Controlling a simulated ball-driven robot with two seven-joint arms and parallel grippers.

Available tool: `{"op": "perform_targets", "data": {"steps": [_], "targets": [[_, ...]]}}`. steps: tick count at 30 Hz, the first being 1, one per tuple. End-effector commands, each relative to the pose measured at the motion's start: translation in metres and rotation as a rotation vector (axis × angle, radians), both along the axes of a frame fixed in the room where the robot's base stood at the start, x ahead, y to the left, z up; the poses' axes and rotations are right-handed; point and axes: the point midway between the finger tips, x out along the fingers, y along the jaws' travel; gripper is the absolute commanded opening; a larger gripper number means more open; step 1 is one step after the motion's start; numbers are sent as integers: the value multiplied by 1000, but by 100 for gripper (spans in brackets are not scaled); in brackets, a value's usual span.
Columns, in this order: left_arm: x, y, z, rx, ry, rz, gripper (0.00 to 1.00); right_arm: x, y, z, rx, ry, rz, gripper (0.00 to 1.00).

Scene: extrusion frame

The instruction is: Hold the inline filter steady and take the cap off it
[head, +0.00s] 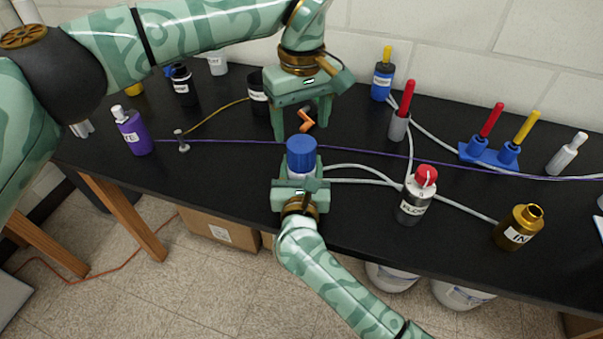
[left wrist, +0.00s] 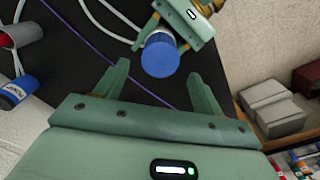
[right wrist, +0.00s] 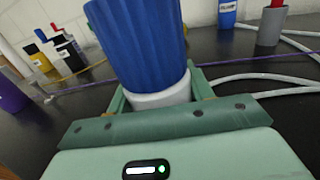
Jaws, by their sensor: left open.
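The inline filter has a ribbed blue cap (head: 301,155) on top of a white body (right wrist: 160,98). It stands upright near the table's front edge. The cap is on the body. My right gripper (head: 300,178) is shut on the white body below the cap, one finger on each side; the filter also fills its wrist view. My left gripper (head: 301,128) is open and points down from above, behind the cap in the head view. In the left wrist view the cap (left wrist: 160,55) lies just beyond the gap between the left fingers (left wrist: 158,82), apart from them.
Pale tubes (head: 350,180) run right from the filter. A red-topped bottle (head: 413,205) and a brass "IN" bottle (head: 517,228) stand to the right. A purple bottle (head: 132,132) stands at left. A purple cord crosses the black table.

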Motion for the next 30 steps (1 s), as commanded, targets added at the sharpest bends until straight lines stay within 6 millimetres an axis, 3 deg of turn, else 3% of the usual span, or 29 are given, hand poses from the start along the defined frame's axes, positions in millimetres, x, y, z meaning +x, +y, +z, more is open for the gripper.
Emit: {"op": "perform_targets", "data": {"steps": [1, 4, 14, 24, 30], "targets": [[0, 0, 0, 0, 0, 0, 69, 0, 0, 0, 0, 0, 0, 27], [0, 0, 0, 0, 0, 0, 69, 0, 0, 0, 0, 0, 0, 0], [0, 0, -7, 0, 2, 1, 69, 0, 0, 0, 0, 0, 0, 0], [-1, 0, -61, 0, 2, 0, 69, 0, 0, 0, 0, -1, 0, 0], [0, 0, -79, 0, 1, 1, 69, 0, 0, 0, 0, -1, 0, 0]]}}
